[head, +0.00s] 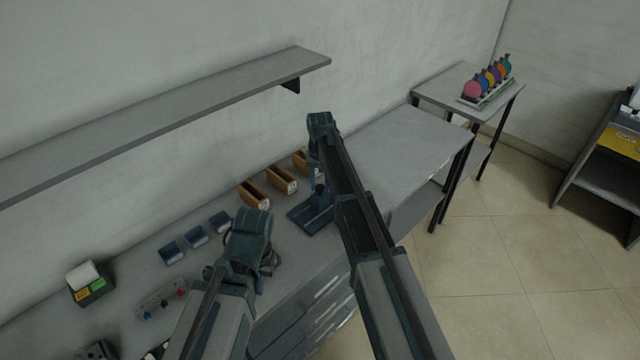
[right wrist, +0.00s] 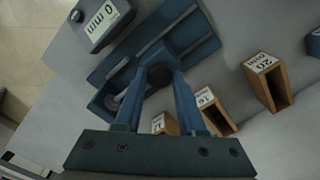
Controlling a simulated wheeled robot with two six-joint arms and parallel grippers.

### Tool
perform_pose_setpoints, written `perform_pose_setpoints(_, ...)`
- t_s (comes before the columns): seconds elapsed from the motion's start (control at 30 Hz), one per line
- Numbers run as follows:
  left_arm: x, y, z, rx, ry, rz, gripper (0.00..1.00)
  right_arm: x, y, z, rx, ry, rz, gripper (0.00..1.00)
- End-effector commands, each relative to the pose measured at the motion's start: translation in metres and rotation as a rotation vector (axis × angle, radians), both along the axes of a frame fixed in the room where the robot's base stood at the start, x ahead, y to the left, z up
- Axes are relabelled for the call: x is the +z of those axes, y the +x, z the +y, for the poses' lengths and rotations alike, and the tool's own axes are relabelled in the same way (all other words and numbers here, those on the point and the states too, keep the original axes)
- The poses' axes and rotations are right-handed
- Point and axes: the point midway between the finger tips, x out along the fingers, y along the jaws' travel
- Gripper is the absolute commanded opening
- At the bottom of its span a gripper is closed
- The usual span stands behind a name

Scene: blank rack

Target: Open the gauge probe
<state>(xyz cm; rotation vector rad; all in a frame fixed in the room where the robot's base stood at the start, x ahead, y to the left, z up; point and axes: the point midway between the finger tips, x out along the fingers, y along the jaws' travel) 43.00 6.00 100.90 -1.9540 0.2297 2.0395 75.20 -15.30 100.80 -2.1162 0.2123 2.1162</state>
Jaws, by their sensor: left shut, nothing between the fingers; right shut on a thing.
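The gauge is a blue stand with a ridged base (head: 312,212) on the bench, below my right arm in the head view. In the right wrist view its blue base (right wrist: 185,42) and a grey block labelled "0 mm" (right wrist: 102,20) show. My right gripper (right wrist: 158,78) is shut on a dark round part of the gauge, seemingly its probe; the exact contact is partly hidden by the fingers. In the head view, my right gripper (head: 317,172) is largely hidden by its own arm. My left gripper (head: 266,264) is shut and empty above the bench front, left of the gauge.
Several orange-brown labelled bins (head: 282,180) stand behind the gauge. A wall shelf (head: 170,120) runs above. The bench's right part (head: 405,140) is clear.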

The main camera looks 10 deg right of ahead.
Motion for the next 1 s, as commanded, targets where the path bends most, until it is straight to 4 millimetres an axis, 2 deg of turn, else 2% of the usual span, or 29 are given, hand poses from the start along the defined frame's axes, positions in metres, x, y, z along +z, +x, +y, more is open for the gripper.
perform_pose_setpoints(0.77, 0.000, 0.000, 0.000, 0.000, 0.000, 0.000, 0.00, 0.000, 0.000, 0.000, 0.000, 0.000, 0.000, 0.00)
perform_pose_setpoints(0.87, 0.000, 0.000, 0.000, 0.000, 0.000, 0.000, 0.00, 0.000, -0.004, 0.006, 0.001, 0.000, 0.000, 0.00)
perform_pose_setpoints(1.0, 0.000, 0.000, 0.000, 0.000, 0.000, 0.000, 0.00, 0.000, -0.017, 0.024, 0.003, 0.001, 0.000, 0.00)
